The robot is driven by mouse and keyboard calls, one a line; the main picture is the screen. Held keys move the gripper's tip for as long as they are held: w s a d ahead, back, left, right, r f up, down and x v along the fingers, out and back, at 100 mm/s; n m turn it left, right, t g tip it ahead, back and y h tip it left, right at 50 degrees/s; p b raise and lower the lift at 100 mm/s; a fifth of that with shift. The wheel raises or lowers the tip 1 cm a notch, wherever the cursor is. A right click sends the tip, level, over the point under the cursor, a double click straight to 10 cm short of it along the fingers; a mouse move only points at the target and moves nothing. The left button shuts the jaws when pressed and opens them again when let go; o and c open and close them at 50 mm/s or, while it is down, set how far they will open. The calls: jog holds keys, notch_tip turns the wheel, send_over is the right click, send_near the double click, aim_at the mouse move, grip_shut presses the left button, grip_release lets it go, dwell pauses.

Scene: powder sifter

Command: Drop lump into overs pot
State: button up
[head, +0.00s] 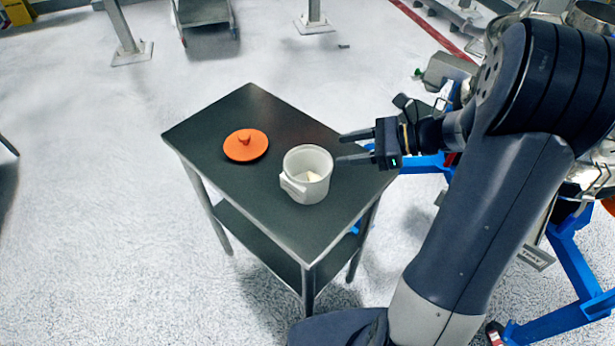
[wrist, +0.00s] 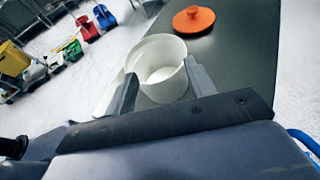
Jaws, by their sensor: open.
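The white pot (head: 307,187) with a side handle stands upright and uncovered on the dark table. A small pale lump (head: 313,176) shows inside it, low against the inner wall. The pot also shows in the wrist view (wrist: 165,91), beyond and between my fingers, where its inside is pale and the lump cannot be made out clearly. My gripper (head: 341,149) is open and empty, at the pot's right side in the head view, with the fingertips near its rim. Whether they touch the pot cannot be told. The orange lid (head: 246,145) lies on the table left of the pot.
The small dark-topped table (head: 243,106) has a lower shelf and bare room around the lid. A blue-framed machine (head: 575,265) stands at the right behind my arm. Coloured bins (wrist: 87,29) stand far off in the wrist view. Open floor lies left of the table.

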jog(key=shift+v, duration=2.3)
jog(key=shift+a, duration=0.1)
jog(key=x, duration=1)
notch_tip(320, 180, up, 4)
jog(key=p, duration=0.4)
send_over(327, 153)
jog(key=s+a, duration=0.1)
jog(key=s, duration=0.1)
jog(key=shift+a+r, duration=0.1)
